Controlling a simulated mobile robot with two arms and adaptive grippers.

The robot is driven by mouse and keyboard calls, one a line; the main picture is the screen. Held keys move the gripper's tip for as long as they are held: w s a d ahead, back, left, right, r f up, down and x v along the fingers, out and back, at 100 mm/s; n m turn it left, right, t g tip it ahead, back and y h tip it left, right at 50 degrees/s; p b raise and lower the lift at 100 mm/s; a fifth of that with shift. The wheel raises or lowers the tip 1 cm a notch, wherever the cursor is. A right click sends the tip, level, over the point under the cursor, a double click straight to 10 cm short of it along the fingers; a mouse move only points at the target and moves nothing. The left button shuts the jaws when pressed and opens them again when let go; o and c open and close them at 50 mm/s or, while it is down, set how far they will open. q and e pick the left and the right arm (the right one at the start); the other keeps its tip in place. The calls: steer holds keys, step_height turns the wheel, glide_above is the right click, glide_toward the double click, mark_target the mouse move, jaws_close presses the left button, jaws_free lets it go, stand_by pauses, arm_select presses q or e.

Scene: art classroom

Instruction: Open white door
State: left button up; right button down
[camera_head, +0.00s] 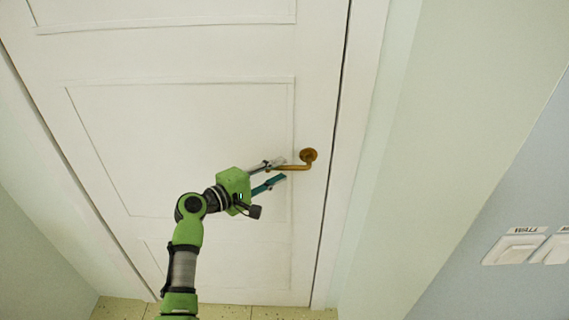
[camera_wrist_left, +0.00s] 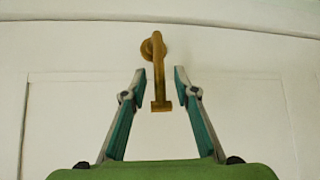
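The white door (camera_head: 180,130) is a panelled door that stands shut in its frame. Its brass lever handle (camera_head: 307,157) sits near the door's right edge, with the lever pointing left. My left gripper (camera_head: 281,170) is at the handle, with its fingers parted. In the left wrist view the handle (camera_wrist_left: 158,75) lies between the two open fingertips (camera_wrist_left: 160,82), with a gap on each side. The end of the lever reaches down between the fingers. My right gripper is in neither view.
The door frame (camera_head: 350,150) and a pale wall (camera_head: 450,120) are to the right of the door. White wall switches (camera_head: 513,250) are at the lower right. A strip of speckled floor (camera_head: 222,312) shows below the door.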

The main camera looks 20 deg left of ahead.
mark_target(281, 169)
arm_select(q)
steer(key=shift+x, duration=1.05)
steer(key=shift+w+d, duration=0.3)
steer(key=shift+w, duration=0.1)
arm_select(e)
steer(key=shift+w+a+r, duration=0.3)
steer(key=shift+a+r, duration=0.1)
